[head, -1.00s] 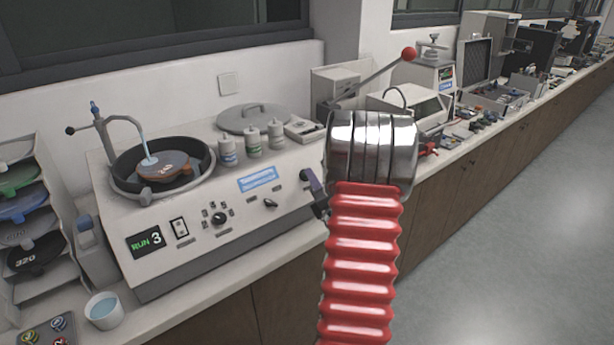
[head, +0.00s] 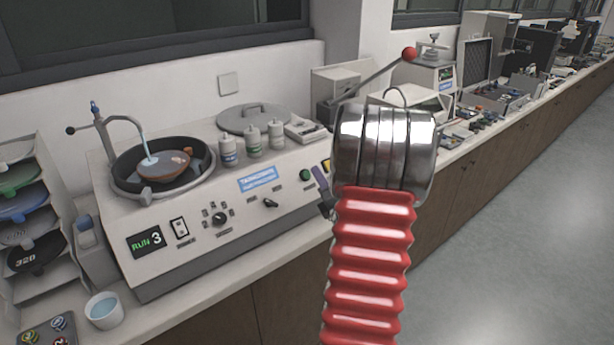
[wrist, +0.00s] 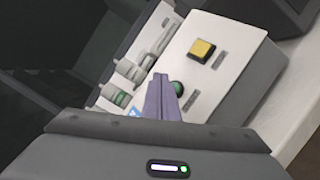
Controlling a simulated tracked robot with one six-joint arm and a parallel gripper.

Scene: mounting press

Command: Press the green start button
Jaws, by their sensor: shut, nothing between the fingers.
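The green button (head: 305,175) sits on the sloped front panel of the white polishing machine (head: 200,255), near its right end. In the wrist view the green button (wrist: 177,88) shows just beside and partly behind the fingertips. My gripper (head: 318,172) is shut and empty, just right of the green button in the head view. In the wrist view my gripper (wrist: 162,80) has its purple-grey fingers together, pointing at the panel. I cannot tell whether the tips touch it. My red ribbed arm sleeve and metal cuff hide the panel's right end in the head view.
A yellow square button (wrist: 202,50) lies close to the green one. A black knob (head: 219,219), a rocker switch (head: 179,228) and a display (head: 149,241) reading RUN 3 are further left. A water cup (head: 103,310) stands at the front left.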

